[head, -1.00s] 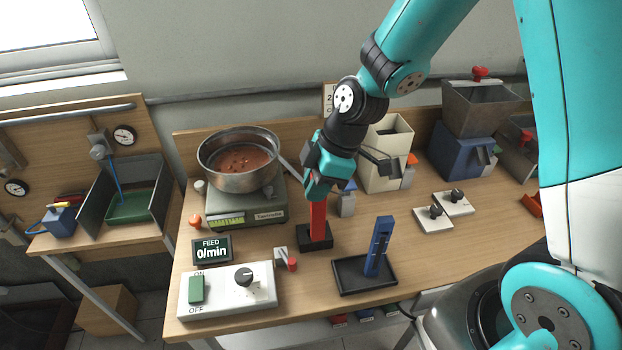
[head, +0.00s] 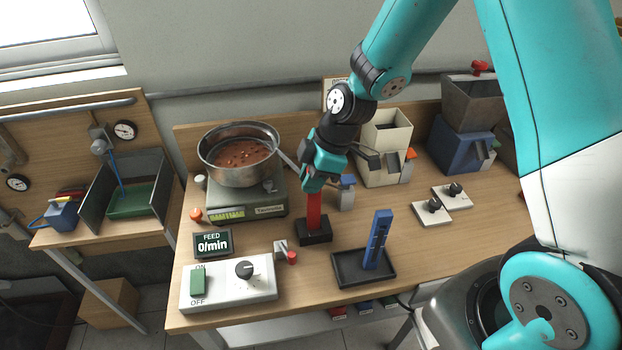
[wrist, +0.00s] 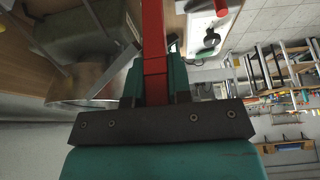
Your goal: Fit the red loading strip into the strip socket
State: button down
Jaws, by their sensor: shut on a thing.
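The red loading strip (head: 314,212) stands upright, its lower end at a small black block (head: 314,234) on the bench. I cannot tell how deep the strip sits in the block, or whether this block is the strip socket. My gripper (head: 313,188) is shut on the strip's upper part, straight above the block. In the wrist view, the red strip (wrist: 154,60) runs up between the two fingers of my gripper (wrist: 155,88). The strip's upper end is hidden by the gripper in the head view.
A blue slotted upright (head: 378,240) stands in a black tray (head: 350,277) right of the block. A scale (head: 245,203) with a steel bowl (head: 240,178) is behind left. A switch box (head: 225,296) is at front left. Two knob plates (head: 432,216) (head: 459,203) are at right.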

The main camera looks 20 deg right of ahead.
jog(key=c, duration=1)
grip_release()
jog(key=shift+s+f, duration=0.2)
jog(key=shift+f, duration=0.25)
jog(key=shift+c, duration=0.2)
jog(key=shift+r, duration=0.2)
jog(key=w+v, duration=0.1)
jog(key=v, duration=1.1)
jog(key=s+a+r+m, duration=0.2)
jog(key=s+a+m, duration=0.1)
jog(key=s, duration=0.4)
jog(key=s+a+r+m, duration=0.2)
jog(key=s+m, duration=0.1)
jog(key=s, duration=0.4)
jog(key=s+a+r+m+g, duration=0.1)
jog(key=s+a+r+m, duration=0.1)
jog(key=s, duration=0.4)
jog(key=shift+s+a+r+m+b, duration=0.4)
jog(key=shift+a+r, duration=0.1)
jog(key=shift+a, duration=0.3)
jog(key=shift+f, duration=0.1)
